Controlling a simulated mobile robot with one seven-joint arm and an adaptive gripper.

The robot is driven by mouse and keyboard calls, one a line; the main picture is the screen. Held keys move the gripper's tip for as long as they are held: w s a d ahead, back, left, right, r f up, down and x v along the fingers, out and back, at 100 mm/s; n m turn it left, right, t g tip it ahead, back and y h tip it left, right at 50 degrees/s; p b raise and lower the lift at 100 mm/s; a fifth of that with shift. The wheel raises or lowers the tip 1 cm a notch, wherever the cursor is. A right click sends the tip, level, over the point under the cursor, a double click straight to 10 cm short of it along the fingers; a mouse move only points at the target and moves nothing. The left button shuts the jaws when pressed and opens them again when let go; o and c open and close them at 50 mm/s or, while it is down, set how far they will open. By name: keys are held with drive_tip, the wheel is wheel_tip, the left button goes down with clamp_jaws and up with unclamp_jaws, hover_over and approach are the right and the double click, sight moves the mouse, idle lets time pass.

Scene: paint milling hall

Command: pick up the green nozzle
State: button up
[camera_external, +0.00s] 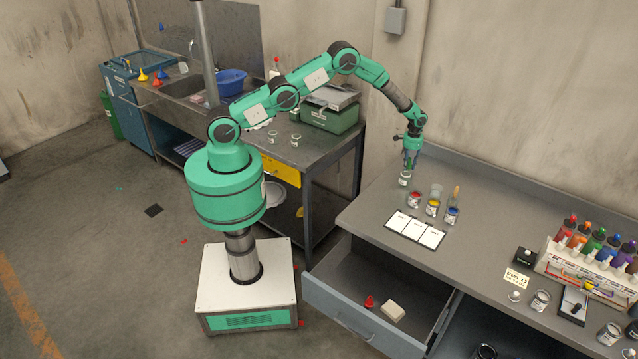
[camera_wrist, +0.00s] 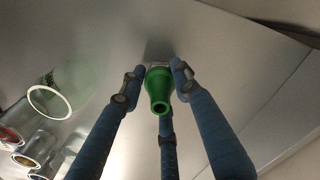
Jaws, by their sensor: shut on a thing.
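The green nozzle (camera_wrist: 159,88) is a small tapered cone with a round opening at its narrow end, which faces the wrist camera. My gripper (camera_wrist: 157,74) has its blue fingers closed around the nozzle, at its far, wider end. In the external view my gripper (camera_external: 410,160) points down over the back left of the grey counter (camera_external: 375,210), just above or beside a small clear jar (camera_external: 404,179). The nozzle is too small and covered to make out clearly there. I cannot tell whether it touches the counter.
Paint jars with red (camera_external: 414,200), yellow (camera_external: 432,208) and blue (camera_external: 451,215) stand close to my gripper, with white cards (camera_external: 415,230) in front. An open drawer (camera_external: 365,320) below holds a red nozzle (camera_external: 369,302) and a pale block (camera_external: 393,311). The wall is close behind.

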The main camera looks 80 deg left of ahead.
drive_tip(key=shift+r, duration=0.8)
drive_tip(key=shift+s+r, duration=0.3)
drive_tip(key=shift+r, duration=0.35)
drive_tip(key=s, duration=0.5)
drive_tip(key=s+d+r, duration=0.1)
drive_tip(key=s, duration=0.4)
drive_tip(key=s+d, duration=0.1)
drive_tip(key=s, duration=0.4)
drive_tip(key=shift+s+d+r+b, duration=0.1)
drive_tip(key=shift+d+r+b, duration=0.1)
drive_tip(key=shift+b, duration=0.2)
